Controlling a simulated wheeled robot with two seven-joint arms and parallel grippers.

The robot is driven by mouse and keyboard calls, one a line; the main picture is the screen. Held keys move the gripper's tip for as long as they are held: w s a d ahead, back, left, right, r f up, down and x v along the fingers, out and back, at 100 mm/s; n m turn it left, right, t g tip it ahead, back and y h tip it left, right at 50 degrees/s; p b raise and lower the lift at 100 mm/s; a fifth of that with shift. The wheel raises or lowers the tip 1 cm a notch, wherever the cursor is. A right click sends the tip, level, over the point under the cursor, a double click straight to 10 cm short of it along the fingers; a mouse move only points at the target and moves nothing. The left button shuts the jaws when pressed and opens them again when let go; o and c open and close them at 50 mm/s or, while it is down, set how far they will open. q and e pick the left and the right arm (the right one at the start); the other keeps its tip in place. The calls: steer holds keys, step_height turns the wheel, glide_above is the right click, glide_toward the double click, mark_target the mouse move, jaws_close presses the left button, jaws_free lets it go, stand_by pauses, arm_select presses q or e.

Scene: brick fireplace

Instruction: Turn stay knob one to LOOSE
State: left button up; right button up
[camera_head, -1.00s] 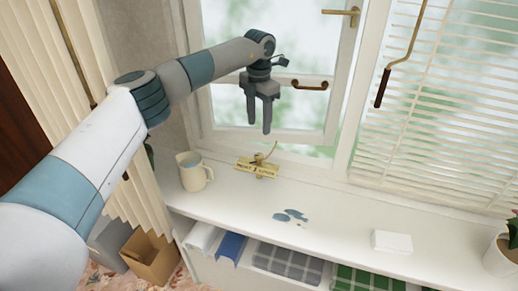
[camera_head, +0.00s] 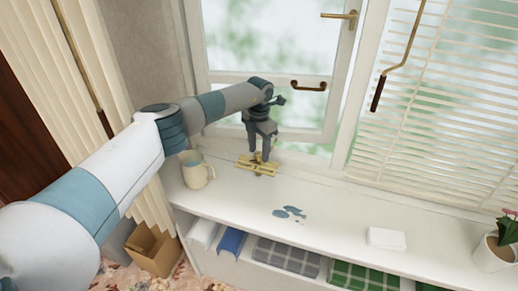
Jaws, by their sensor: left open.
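The stay knob is a small brass piece on a brass plate (camera_head: 264,170) at the sill's back edge, under the window (camera_head: 270,50). The plate carried dark lettering that I cannot read now. My left gripper (camera_head: 260,157) points down right over the plate, with its fingers open and one on each side of the knob's place. The fingers hide most of the knob, and I cannot tell whether they touch it. My right gripper is not in view.
A cream jug (camera_head: 196,172) stands left of the plate. A potted plant (camera_head: 494,250) stands far right. A brass crank (camera_head: 400,68) hangs before the blinds.

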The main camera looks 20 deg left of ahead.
arm_select(q)
steer(key=c, duration=1.1)
steer(key=shift+o, duration=0.2)
